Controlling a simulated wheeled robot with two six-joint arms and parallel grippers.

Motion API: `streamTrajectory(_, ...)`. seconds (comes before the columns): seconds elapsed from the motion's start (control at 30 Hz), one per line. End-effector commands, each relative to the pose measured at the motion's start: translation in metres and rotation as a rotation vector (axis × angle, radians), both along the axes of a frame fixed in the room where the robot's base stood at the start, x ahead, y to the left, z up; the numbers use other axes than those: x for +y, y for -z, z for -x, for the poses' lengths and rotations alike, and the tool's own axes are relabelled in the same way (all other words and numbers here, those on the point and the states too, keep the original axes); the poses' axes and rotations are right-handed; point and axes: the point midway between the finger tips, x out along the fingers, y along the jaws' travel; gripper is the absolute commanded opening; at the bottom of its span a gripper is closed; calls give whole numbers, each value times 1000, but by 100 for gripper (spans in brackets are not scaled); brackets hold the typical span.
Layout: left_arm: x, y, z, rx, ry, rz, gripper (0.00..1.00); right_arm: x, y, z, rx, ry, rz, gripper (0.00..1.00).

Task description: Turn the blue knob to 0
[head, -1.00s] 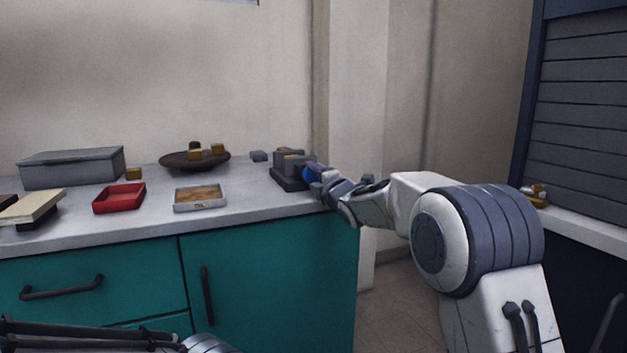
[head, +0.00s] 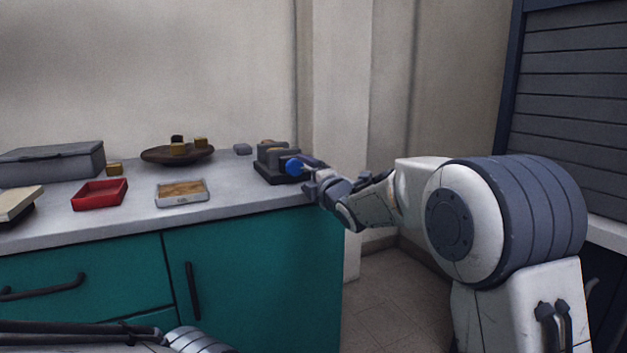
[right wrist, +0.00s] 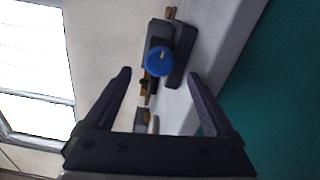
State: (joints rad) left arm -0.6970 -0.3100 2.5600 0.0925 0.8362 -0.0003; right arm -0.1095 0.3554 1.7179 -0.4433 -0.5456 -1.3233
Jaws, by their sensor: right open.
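The blue knob (head: 294,167) is on the front of a dark grey device (head: 270,172) at the right end of the counter. In the right wrist view the blue knob (right wrist: 159,61) shows a small pale mark near its rim. My right gripper (head: 311,170) is open just to the right of the knob. In the right wrist view its two fingers (right wrist: 160,78) are spread wide, with the knob between and beyond the tips. Nothing is held. My left gripper does not show; only part of my left arm is at the lower left.
On the counter (head: 235,196) stand a red tray (head: 100,203), a pale tray (head: 182,202), a dark round dish (head: 160,160) with small blocks, and a grey box (head: 55,161). Teal cabinets (head: 255,270) are below. A pillar (head: 340,110) stands behind the device.

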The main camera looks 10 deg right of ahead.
Motion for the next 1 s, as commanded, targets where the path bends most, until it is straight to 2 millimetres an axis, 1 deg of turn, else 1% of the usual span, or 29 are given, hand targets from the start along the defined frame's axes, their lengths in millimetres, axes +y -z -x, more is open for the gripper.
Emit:
streamTrajectory(0.03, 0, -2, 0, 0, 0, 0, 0, -4, -1, 10, 1, 1, 0, 89)
streamTrajectory(0.1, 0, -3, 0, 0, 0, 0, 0, -8, -2, 21, 0, 1, 0, 89)
streamTrajectory(0.2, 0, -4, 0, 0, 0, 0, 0, -13, -2, 34, 0, 1, 0, 89)
streamTrajectory(0.3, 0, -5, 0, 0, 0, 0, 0, -15, 0, 43, 1, 1, 0, 89)
streamTrajectory(0.43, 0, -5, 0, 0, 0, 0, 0, -17, 0, 48, 0, 0, 0, 89)
streamTrajectory(0.77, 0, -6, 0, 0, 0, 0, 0, -15, 2, 50, 13, 0, -8, 89)
streamTrajectory(0.87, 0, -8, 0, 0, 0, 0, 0, -5, 12, 62, 105, 9, -69, 89)
streamTrajectory(0.97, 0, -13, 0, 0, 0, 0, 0, 15, 40, 93, 319, 44, -202, 89)
streamTrajectory(1.0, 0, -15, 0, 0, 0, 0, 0, 24, 57, 113, 436, 71, -270, 89)
